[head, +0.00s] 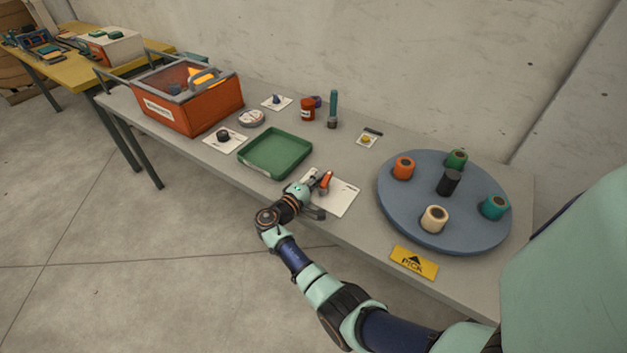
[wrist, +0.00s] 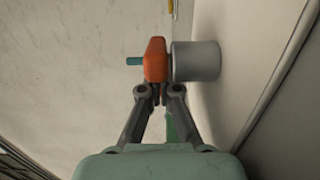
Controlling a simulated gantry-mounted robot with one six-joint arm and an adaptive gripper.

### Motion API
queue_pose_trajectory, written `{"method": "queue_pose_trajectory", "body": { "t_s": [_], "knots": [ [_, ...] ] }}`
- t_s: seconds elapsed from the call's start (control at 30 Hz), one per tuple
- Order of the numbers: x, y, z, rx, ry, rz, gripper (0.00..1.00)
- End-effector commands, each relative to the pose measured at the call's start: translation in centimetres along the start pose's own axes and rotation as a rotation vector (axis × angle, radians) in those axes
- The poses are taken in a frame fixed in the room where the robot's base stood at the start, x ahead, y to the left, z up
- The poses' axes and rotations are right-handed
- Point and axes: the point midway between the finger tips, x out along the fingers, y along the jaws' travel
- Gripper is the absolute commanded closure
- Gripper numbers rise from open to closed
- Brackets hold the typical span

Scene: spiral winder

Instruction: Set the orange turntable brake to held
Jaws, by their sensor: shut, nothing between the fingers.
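The orange brake lever (head: 326,181) stands on a white plate (head: 341,199) near the table's front edge, left of the turntable. In the wrist view the orange lever (wrist: 155,60) sits beside a grey cylinder (wrist: 196,61). My gripper (head: 314,184) is at the lever, coming from the left in the head view. Its fingertips (wrist: 160,92) are closed together, just at the lever's near end, with nothing between them. I cannot tell whether they touch it. The plate's markings are too small to read. The blue-grey turntable (head: 405,218) carries several coloured spools and a black post.
A green tray (head: 246,159) lies left of my gripper. A yellow PICK sign (head: 413,262) is at the front edge. An orange bin (head: 205,112), a red jar (head: 307,110) and a teal bottle (head: 333,105) stand farther back. The table between tray and turntable's rear is mostly clear.

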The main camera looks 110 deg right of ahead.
Motion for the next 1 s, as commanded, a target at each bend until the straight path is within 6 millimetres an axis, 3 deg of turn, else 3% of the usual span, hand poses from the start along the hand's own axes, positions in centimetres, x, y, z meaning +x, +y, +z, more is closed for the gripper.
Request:
{"method": "queue_pose_trajectory", "body": {
  "t_s": [0.23, 0.43, 0.5, 0.73, 1.0],
  "knots": [
    [-0.2, -0.3, -0.8, 0.003, 0.003, 0.001, 1.0],
    [-1.1, -1.1, -4.3, 0.005, 0.008, 0.001, 1.0],
    [-2.9, 0.4, -4.4, -0.002, 0.011, -0.001, 1.0],
    [-8.2, 0.3, -4.4, -0.001, 0.01, 0.0, 1.0],
    [-11.0, 0.1, -4.3, 0.0, 0.007, 0.0, 1.0]
  ]
}}
